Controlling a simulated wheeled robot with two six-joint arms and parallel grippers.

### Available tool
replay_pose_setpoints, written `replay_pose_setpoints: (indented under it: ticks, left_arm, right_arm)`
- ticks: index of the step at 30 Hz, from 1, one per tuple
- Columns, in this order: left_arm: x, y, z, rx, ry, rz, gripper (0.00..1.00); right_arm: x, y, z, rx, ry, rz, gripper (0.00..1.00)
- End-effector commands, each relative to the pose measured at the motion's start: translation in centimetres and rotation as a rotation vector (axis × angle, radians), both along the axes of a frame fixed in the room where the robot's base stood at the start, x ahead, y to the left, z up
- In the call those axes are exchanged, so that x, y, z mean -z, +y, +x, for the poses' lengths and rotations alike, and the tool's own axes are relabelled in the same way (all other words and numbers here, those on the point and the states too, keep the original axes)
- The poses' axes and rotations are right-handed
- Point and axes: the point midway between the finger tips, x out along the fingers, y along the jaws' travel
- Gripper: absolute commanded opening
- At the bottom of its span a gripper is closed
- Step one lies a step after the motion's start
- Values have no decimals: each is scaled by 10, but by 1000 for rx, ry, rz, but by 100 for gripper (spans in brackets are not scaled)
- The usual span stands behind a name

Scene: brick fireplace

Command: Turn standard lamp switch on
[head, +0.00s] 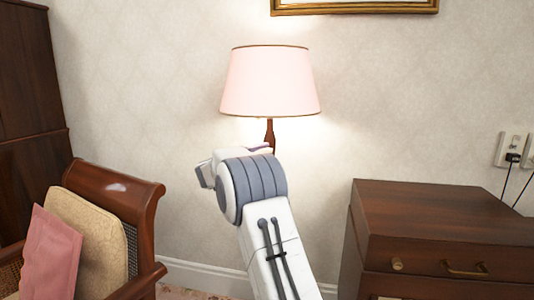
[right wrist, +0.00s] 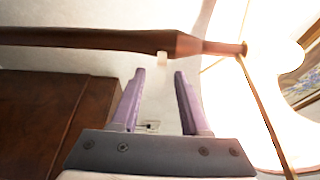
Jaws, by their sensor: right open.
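The standard lamp has a pale pink shade (head: 270,82) and a dark brown pole (head: 269,134) in the head view. The shade glows and the wall around it is bright. My right gripper (right wrist: 160,85) is open, with purple fingers pointing at the pole (right wrist: 120,40) in the right wrist view. A small whitish piece (right wrist: 162,61), probably the switch, hangs beside the pole just beyond the gap between the fingertips. I cannot tell whether a finger touches it. In the head view my right arm hides most of the gripper and the lower pole. My left gripper is not in view.
A wooden armchair (head: 120,195) with a pink cushion (head: 50,257) stands at the left, before a dark cabinet (head: 30,85). A wooden chest (head: 440,215) stands at the right. A wall socket (head: 509,150) and a framed picture (head: 355,8) are on the wall.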

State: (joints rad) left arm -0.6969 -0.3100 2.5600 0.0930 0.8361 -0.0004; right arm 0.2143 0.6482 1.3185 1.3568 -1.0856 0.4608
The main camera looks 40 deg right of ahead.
Motion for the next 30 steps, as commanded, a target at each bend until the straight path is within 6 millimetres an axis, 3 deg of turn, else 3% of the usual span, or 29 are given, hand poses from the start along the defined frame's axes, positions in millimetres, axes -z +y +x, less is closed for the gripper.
replay_pose_setpoints:
  ticks: [6, 12, 30]
  left_arm:
    - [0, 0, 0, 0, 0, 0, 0]
    - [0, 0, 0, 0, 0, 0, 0]
    - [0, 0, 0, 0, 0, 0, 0]
  right_arm:
    - [-1, 44, -14, -3, 0, 1, 45]
    - [-1, 66, -22, 0, -1, 1, 45]
    - [0, 70, -23, 0, -1, 1, 45]
